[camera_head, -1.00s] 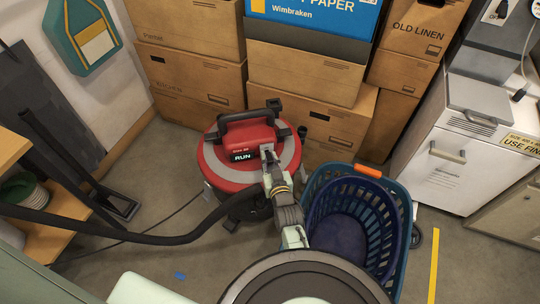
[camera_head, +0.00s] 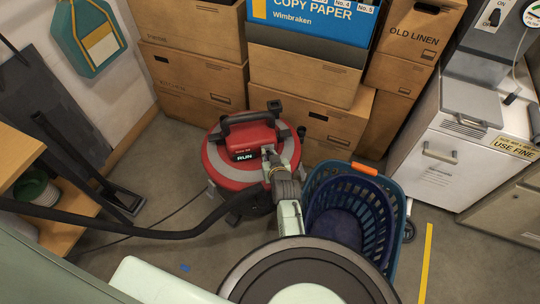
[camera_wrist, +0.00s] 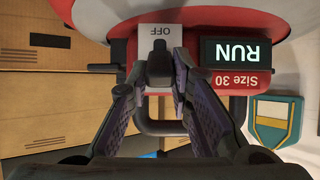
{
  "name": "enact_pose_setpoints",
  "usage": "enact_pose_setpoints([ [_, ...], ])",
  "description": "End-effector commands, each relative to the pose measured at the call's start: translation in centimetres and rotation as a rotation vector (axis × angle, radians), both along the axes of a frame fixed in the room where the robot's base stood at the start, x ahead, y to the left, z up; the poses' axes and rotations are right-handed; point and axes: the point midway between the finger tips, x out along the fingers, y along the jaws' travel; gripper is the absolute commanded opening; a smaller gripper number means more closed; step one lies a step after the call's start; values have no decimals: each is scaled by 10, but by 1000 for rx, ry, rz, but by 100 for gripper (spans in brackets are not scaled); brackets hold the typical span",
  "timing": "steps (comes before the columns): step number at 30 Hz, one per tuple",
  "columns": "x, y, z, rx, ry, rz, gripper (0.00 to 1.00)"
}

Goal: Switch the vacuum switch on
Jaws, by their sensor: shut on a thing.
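The vacuum (camera_head: 216,168) is a red round canister with a grey band and a black handle, standing on the floor. Its front carries a black RUN label (camera_head: 245,156), upside down in the wrist view (camera_wrist: 242,52). Beside that label a white switch plate (camera_wrist: 163,31) reads OFF. A dark switch lever (camera_wrist: 159,62) stands at this plate. My gripper (camera_wrist: 160,76) has its fingertips closed around the lever, which is partly hidden between them. In the head view my gripper (camera_head: 270,158) reaches the vacuum's front from the near right.
A blue laundry basket (camera_head: 382,190) stands close to the right of my arm. Cardboard boxes (camera_head: 195,75) are stacked behind the vacuum. A black hose (camera_head: 165,235) crosses the floor at left. A white cabinet (camera_head: 435,165) stands at right.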

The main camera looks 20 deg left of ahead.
Motion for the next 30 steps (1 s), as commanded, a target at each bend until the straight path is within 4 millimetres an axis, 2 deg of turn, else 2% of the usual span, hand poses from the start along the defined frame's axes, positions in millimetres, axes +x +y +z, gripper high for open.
enact_pose_setpoints([
  [3, 1, 0, 1, 2, -4, -1, 0],
  [4, 1, 0, 1, 2, -4, -1, 21],
  [12, 1, 0, 1, 2, -2, -1, 39],
  [23, -2, -3, 2, 0, -2, -2, 40],
  [30, -28, -21, 20, -1, -2, -3, 40],
])
